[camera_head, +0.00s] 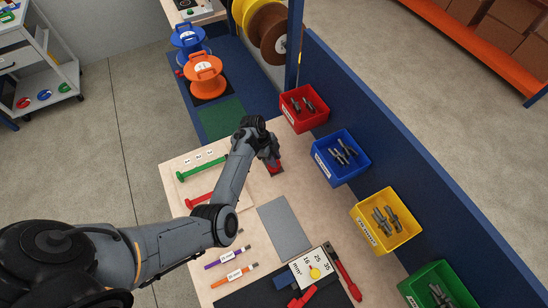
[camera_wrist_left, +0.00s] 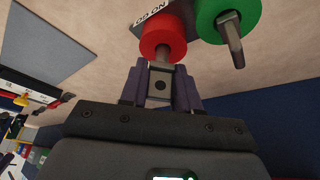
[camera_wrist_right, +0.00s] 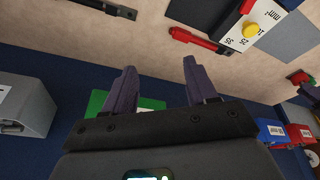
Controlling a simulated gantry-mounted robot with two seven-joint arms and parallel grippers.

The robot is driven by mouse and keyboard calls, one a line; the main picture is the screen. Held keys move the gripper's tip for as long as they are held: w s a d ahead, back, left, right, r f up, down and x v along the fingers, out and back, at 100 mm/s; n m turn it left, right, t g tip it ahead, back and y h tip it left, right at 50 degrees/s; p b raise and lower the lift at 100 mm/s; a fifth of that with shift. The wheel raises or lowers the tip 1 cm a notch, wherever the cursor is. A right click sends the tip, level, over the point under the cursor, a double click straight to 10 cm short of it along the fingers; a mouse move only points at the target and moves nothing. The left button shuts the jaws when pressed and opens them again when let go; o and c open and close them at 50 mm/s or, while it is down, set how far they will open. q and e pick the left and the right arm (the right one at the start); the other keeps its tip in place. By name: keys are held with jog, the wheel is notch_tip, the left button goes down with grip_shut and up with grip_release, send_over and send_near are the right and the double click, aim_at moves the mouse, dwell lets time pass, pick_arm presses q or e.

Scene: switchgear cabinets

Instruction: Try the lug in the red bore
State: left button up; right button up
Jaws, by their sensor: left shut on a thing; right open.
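My left gripper (camera_wrist_left: 160,85) is shut on a grey metal lug (camera_wrist_left: 159,84), gripping its flat palm with the round hole. The lug's barrel points at the red cylinder (camera_wrist_left: 163,36) and meets its face in the left wrist view; I cannot tell how deep it sits. A green cylinder (camera_wrist_left: 212,14) with a grey metal piece sticking out stands beside the red one. In the head view my left gripper (camera_head: 270,158) is over the bench, with a red part (camera_head: 275,168) at its tips. My right gripper (camera_wrist_right: 158,82) is open and empty.
Red (camera_head: 304,107), blue (camera_head: 341,157), yellow (camera_head: 387,221) and green (camera_head: 438,287) lug bins line the bench's right side. A grey mat (camera_head: 284,225), a size card (camera_head: 312,268) and a red-handled tool (camera_head: 343,273) lie on the bench. Green and red bars (camera_head: 203,164) lie left of my arm.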

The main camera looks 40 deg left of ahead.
pick_arm(q)
jog(key=shift+f+b, duration=0.35)
jog(key=shift+f, duration=0.25)
dwell(0.6)
jog(key=o, duration=1.1)
jog(key=shift+r, duration=0.1)
jog(key=shift+v, duration=5.35)
